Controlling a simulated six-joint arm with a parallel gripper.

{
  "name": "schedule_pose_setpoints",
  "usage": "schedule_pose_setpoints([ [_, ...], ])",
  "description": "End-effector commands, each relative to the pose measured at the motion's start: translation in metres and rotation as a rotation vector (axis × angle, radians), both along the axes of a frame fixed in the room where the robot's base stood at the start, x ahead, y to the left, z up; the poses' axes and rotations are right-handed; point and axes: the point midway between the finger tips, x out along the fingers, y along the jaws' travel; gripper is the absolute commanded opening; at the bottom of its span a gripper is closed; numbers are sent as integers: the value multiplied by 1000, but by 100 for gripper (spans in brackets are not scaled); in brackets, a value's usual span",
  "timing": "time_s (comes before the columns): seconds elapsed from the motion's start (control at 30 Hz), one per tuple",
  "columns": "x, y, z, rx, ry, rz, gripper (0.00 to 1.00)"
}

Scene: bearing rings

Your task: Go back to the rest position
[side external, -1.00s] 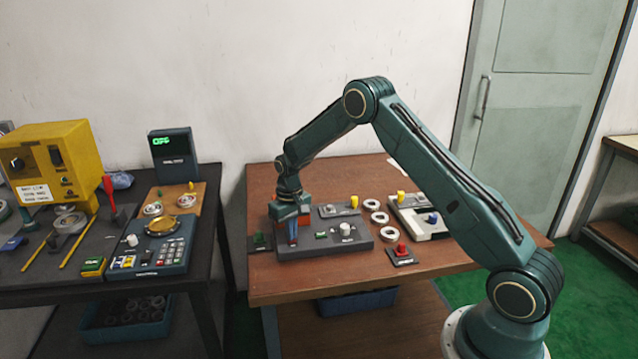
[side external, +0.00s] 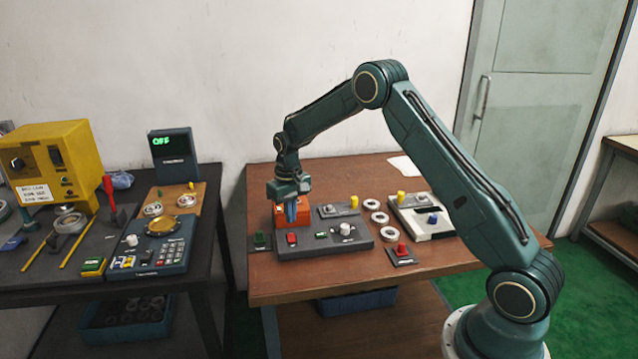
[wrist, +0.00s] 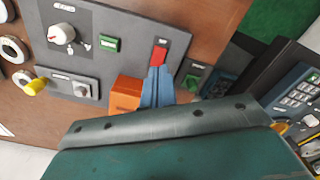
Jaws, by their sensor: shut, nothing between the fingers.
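My gripper (side external: 291,211) hangs over the left part of the brown table (side external: 262,283), with its blue fingers pointing down. The fingers are together and hold nothing. In the wrist view the shut fingertips (wrist: 158,72) appear just beside the red button (wrist: 159,54) of the dark grey control panel (wrist: 140,38). In the side view that red button (side external: 292,239) is in plain sight below the fingers, with a gap between. An orange block (side external: 279,217) stands behind the fingers, partly hidden by them.
Bearing rings (side external: 374,205) lie mid-table. A small panel with a yellow knob (side external: 354,201), a red-button box (side external: 401,254) and a white-and-black fixture (side external: 438,231) stand near. A green-button box (side external: 260,241) is at the left. A darker table (side external: 100,292) with instruments stands further left.

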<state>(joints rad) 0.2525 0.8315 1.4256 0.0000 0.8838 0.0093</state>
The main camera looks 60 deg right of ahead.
Motion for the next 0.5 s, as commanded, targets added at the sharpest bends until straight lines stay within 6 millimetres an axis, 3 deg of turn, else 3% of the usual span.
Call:
schedule_pose_setpoints([
  [0.5,0,0,7,0,0,0,0],
])
